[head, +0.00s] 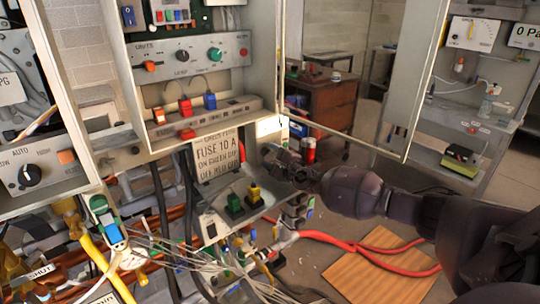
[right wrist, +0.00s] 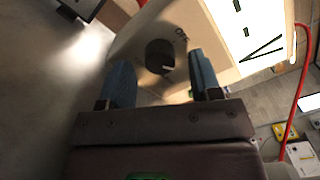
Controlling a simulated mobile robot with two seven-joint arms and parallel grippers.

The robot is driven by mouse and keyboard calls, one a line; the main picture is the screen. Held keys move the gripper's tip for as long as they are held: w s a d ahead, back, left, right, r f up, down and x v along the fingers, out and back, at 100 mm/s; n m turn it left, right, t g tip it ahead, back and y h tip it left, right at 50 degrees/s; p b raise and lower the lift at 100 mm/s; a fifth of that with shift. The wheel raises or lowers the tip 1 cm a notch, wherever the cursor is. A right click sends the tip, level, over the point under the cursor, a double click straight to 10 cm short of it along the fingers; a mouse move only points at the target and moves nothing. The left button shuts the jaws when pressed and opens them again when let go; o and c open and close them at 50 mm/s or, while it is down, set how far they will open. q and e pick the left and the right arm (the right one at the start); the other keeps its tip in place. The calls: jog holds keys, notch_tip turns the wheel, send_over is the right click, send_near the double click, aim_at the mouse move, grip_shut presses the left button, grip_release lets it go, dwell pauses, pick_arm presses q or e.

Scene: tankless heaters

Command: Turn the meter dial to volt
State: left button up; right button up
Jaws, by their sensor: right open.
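The meter dial (right wrist: 160,56) is a round black knob with a short white mark, on a pale meter face (right wrist: 215,30). Letters that look like "OFF" are printed just beside the dial, and large black marks, one like a V, are further right. My right gripper (right wrist: 160,62) is open, with one blue finger on each side of the dial. I cannot tell whether the fingers touch it. In the head view my right gripper (head: 285,168) is at the cabinet's lower right corner, and the dial is hidden there. My left gripper is not in view.
A grey panel with knobs and coloured plugs (head: 185,55) is above left of my gripper. A "FUSE 10 A" sign (head: 216,155), yellow and green plugs (head: 253,194) and loose cables are close to its left. An open door frame (head: 345,140) stands behind my right arm.

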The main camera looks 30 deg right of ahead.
jog(key=s, duration=0.9)
jog(key=shift+s+d+p, duration=0.25)
jog(key=shift+d+p, duration=0.1)
jog(key=shift+s, duration=0.2)
